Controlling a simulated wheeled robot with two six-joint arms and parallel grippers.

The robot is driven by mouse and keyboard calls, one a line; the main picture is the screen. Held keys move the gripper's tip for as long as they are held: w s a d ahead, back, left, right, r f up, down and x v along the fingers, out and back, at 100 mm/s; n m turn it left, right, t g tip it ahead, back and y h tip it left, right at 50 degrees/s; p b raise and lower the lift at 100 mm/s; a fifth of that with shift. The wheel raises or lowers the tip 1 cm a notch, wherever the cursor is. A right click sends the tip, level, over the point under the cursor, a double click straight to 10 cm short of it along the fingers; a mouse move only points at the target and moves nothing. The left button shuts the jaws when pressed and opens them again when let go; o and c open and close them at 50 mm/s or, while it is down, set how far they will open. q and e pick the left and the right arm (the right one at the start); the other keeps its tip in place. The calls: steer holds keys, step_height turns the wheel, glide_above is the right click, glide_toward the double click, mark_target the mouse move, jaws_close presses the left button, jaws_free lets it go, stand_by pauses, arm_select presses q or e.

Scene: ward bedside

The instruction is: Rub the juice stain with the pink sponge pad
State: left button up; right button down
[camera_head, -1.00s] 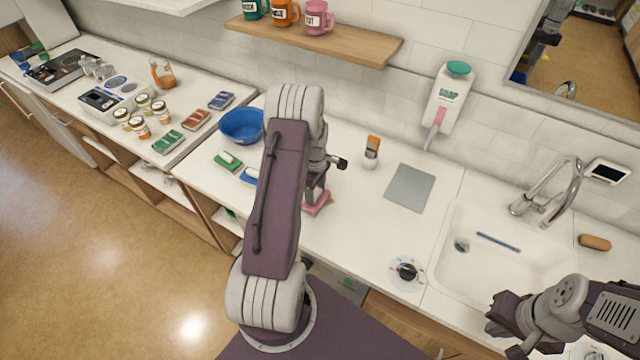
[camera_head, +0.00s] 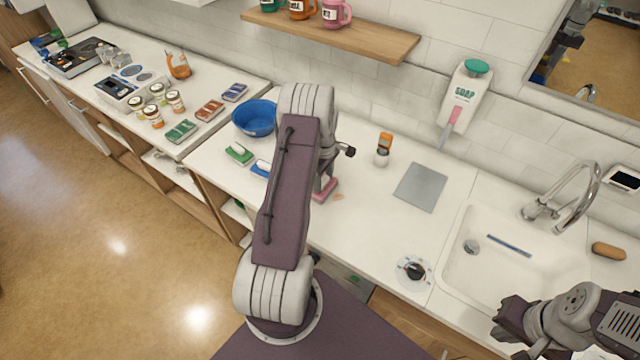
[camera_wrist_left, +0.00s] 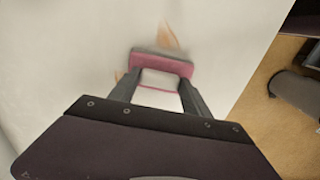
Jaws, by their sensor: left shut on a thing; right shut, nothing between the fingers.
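My left gripper (camera_head: 321,189) is shut on the pink sponge pad (camera_head: 328,187) low over the white counter. In the left wrist view the pad (camera_wrist_left: 162,66) lies across my left fingertips (camera_wrist_left: 157,88), with a grey layer on its far side. The juice stain (camera_head: 338,197), a faint tan patch, shows just right of the pad. In the left wrist view the stain (camera_wrist_left: 167,38) shows beyond the pad, with a small bit at its left; the pad hides the middle. I cannot tell whether the pad touches the counter. My right gripper (camera_head: 507,322) is shut and empty near the sink.
A blue bowl (camera_head: 255,118), a green sponge (camera_head: 239,152) and a blue sponge (camera_head: 261,168) stand left of my left arm. An orange-topped bottle (camera_head: 383,149), a grey mat (camera_head: 420,187) and a round dial (camera_head: 414,270) are to the right. Counter between stain and mat is clear.

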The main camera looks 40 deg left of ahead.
arm_select(q)
steer(key=shift+w, duration=0.5)
steer(key=shift+w, duration=0.1)
